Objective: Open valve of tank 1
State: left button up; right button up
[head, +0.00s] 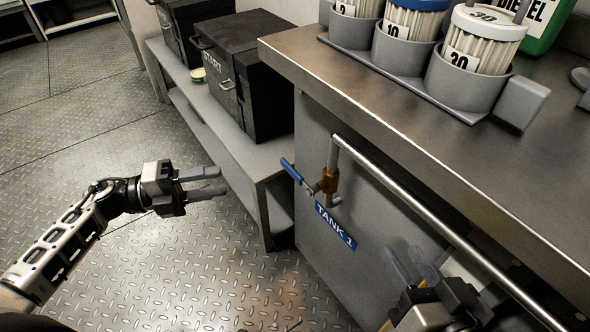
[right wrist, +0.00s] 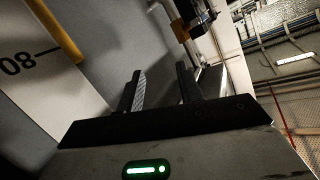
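The tank 1 valve has a brass body (head: 330,181) on a thin metal pipe and a blue lever handle (head: 292,171) that points up and left, away from the cabinet. A blue TANK 1 label (head: 335,226) is just below it. My left gripper (head: 224,180) is open and empty, left of the valve and apart from it. My right gripper (head: 412,258) is low and right of the valve, apart from it. Its two fingers stand apart with nothing between them in the right wrist view (right wrist: 158,82). A brass-and-dark part at that view's top is too unclear to name.
The metal cabinet (head: 400,110) carries a long horizontal rail (head: 420,210) near my right gripper. Numbered canisters in a grey holder (head: 455,90) stand on top. A low bench (head: 240,150) with black cases (head: 235,65) is left of the valve. The plate floor at left is clear.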

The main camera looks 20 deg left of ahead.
aim_at(288, 170)
pick_arm(q)
jog(key=b+x, duration=0.2)
jog(key=x, duration=1.3)
jog(key=shift+d, duration=0.35)
pick_arm(e)
jog(key=shift+a+r+m+t+y, duration=0.3)
jog(key=shift+r+m+y, duration=0.1)
jog(key=shift+y, duration=0.1)
pick_arm(q)
grip_shut()
pick_arm(e)
jog(key=shift+w+r, duration=0.1)
jog(key=shift+r, duration=0.1)
